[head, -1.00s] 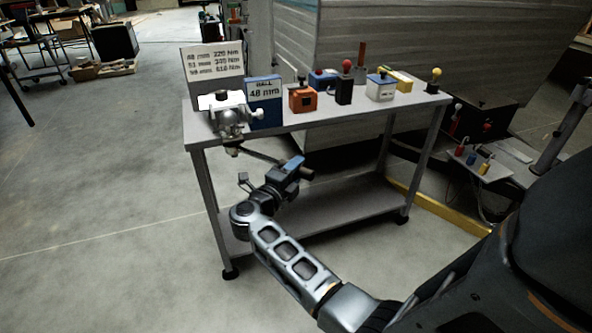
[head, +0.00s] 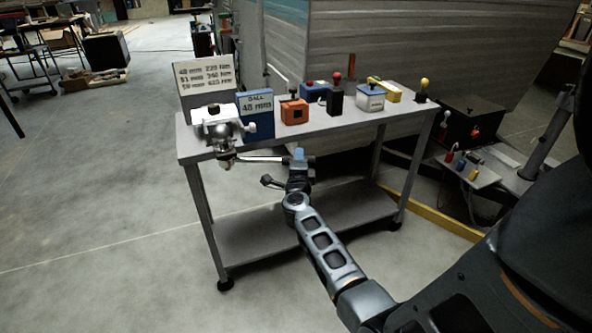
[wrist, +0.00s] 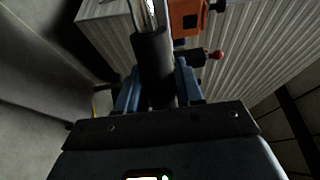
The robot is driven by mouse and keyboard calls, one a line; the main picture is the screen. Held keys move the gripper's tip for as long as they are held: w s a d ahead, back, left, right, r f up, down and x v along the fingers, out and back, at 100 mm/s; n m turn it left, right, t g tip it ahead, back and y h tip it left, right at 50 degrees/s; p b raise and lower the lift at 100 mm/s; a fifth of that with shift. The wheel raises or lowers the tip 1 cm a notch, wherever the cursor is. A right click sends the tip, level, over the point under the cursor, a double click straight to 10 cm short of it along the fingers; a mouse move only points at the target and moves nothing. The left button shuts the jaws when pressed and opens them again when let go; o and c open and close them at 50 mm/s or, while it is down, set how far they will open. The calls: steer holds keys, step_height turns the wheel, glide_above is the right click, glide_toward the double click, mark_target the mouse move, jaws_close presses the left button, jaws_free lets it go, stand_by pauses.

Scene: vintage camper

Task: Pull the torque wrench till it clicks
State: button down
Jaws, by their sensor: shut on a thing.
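The torque wrench (head: 262,159) has a thin silver shaft. It runs nearly level in the head view from under the silver ball hitch fixture (head: 222,128) at the bench's left corner, along the front edge, to my gripper (head: 298,160). My gripper is shut on its dark handle. In the wrist view the black grip (wrist: 154,62) lies between the blue fingers of my gripper (wrist: 157,92), with the silver shaft beyond it. The fingers hide part of the handle. The far end of the wrench meets the underside of the fixture, where the exact fit is too small to tell.
A metal bench (head: 320,130) carries a sign with sizes and Nm values (head: 207,78), a blue "BALL 48 mm" card (head: 257,108), an orange box (head: 294,111) and several other small boxes. The bench's lower shelf is bare. Open floor lies left.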

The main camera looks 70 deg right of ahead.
steer(key=d+n+t+b, duration=0.1)
steer(key=d, duration=0.1)
steer(key=w+d+n+t+y+b, duration=0.1)
steer(key=t, duration=0.1)
steer(key=w+d+n+t+y+b, duration=0.1)
steer(key=d, duration=0.1)
steer(key=shift+w+d+f+t, duration=0.1)
steer(key=shift+w+d+t, duration=0.15)
steer(key=shift+d+t, duration=0.05)
steer(key=shift+w, duration=0.15)
stand_by(0.5)
steer(key=c, duration=0.8)
jaws_free()
steer(key=shift+d, duration=0.1)
steer(key=shift+c, duration=0.2)
steer(key=p+v, duration=0.2)
steer(key=v, duration=0.5)
steer(key=shift+s+a, duration=0.3)
steer(key=shift+c, duration=0.4)
